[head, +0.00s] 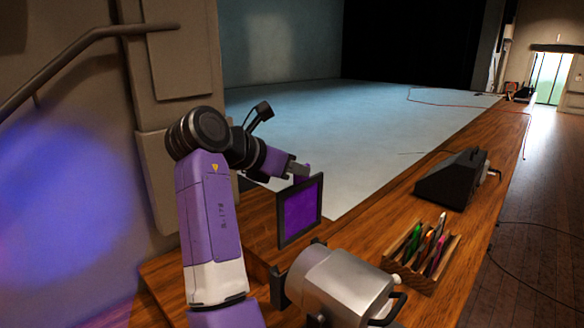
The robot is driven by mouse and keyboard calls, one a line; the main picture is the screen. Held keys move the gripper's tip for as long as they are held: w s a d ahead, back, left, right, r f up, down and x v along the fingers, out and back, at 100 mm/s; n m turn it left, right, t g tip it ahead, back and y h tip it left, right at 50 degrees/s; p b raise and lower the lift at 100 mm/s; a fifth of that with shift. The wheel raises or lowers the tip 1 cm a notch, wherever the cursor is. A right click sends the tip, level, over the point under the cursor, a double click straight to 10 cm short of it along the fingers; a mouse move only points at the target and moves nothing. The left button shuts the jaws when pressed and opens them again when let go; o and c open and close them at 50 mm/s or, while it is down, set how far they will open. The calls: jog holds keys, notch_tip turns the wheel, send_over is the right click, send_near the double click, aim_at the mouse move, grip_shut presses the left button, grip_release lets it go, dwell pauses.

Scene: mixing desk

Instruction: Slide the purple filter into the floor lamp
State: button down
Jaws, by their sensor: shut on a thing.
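My gripper (300,172) is shut on the purple filter (301,209), a dark-framed square with a purple pane. It holds the filter roughly upright by its top edge. The floor lamp (342,286), a silver cylinder with a dark front bracket (277,287) and a dark handle, sits at the bottom centre on the wooden surface. The filter is above and slightly left of the lamp's front end and looks apart from it. The fingertips are small and partly hidden by the filter and the wrist.
A wooden rack (432,262) with several coloured filters stands right of the lamp. A dark wedge-shaped box (452,180) sits farther back on the wooden ledge (395,205). A handrail (75,50) and wall are at the left. The pale stage floor (330,120) behind is mostly clear.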

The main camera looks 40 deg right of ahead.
aim_at(293, 186)
jog(key=shift+f+b, duration=2.2)
jog(key=shift+b, duration=0.65)
jog(key=shift+a+r+p, duration=0.1)
jog(key=shift+a+p, duration=0.05)
jog(key=shift+p, duration=0.8)
